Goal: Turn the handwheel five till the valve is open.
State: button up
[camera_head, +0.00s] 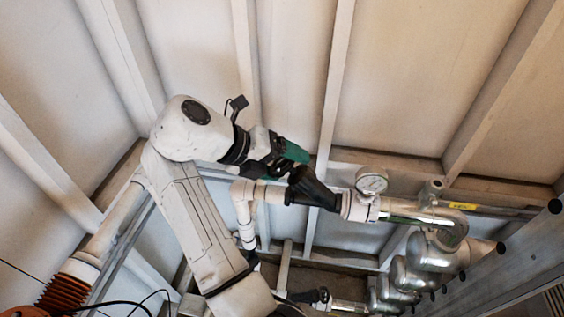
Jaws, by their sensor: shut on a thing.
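My gripper (288,168) is at the end of my white arm, with a black and green body, left of centre. Its fingers are dark and small here, and they reach down to a black flared part (312,188) on the pipe. The gripper is shut on what I take to be the handwheel. The wheel's rim is not clearly visible against the dark fingers, and I see no number on it. How far the valve is turned cannot be told.
Shiny curved pipes (440,225) and a grey metal beam (505,270) fill the right. A white pipe (243,205) runs down below the gripper. Pale ribbed wall panels (430,70) stand behind.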

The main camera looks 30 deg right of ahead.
jog(key=shift+f, duration=0.1)
jog(key=o, duration=1)
jog(key=shift+c, duration=0.2)
jog(key=v, duration=1)
jog(key=shift+a+r, duration=0.25)
jog(key=shift+a, duration=0.05)
jog(key=shift+w, duration=0.15)
